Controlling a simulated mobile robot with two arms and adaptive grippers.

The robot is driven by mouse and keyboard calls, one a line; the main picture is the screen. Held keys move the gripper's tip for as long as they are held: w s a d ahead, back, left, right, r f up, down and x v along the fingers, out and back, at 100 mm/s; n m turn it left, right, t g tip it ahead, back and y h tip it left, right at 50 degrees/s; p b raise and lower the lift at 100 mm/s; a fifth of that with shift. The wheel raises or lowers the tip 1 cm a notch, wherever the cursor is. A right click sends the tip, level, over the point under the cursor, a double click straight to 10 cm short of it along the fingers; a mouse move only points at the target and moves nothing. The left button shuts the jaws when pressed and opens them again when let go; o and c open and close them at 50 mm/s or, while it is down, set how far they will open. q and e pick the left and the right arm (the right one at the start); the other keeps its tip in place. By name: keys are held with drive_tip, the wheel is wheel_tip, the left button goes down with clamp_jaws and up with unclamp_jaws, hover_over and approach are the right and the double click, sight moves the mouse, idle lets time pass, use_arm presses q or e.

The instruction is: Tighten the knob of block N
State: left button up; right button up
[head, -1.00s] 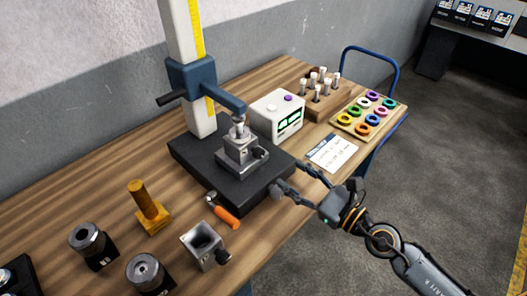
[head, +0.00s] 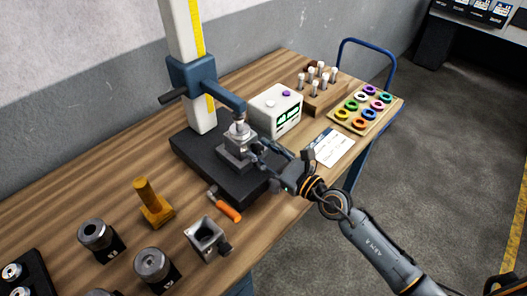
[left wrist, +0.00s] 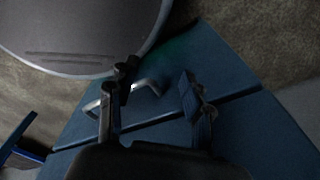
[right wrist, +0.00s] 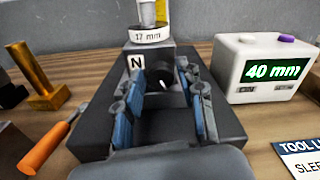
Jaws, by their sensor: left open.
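Block N (right wrist: 136,64) is a grey block with a white N label. It sits on the dark base of the press, and it also shows in the head view (head: 235,152). Its round black knob (right wrist: 159,74) faces my right wrist camera. My right gripper (right wrist: 160,80) is open, with one finger on each side of the knob; I cannot tell whether they touch it. In the head view the right gripper (head: 259,154) is at the block's front right side. My left gripper (left wrist: 156,82) is open and empty above a blue surface with a metal handle.
The press base (head: 190,153) and its arm (head: 225,97) surround the block. A white display box (head: 275,110) reading 40 mm stands to the right.

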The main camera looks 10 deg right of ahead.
clamp_jaws()
drive_tip(key=shift+r+m+p, duration=0.15)
drive_tip(key=shift+m+p, duration=0.45)
drive_tip(key=shift+m, duration=0.3)
drive_tip(key=shift+m+p, duration=0.5)
drive_tip(key=shift+m, duration=1.2)
drive_tip(key=shift+o, duration=2.3)
unclamp_jaws()
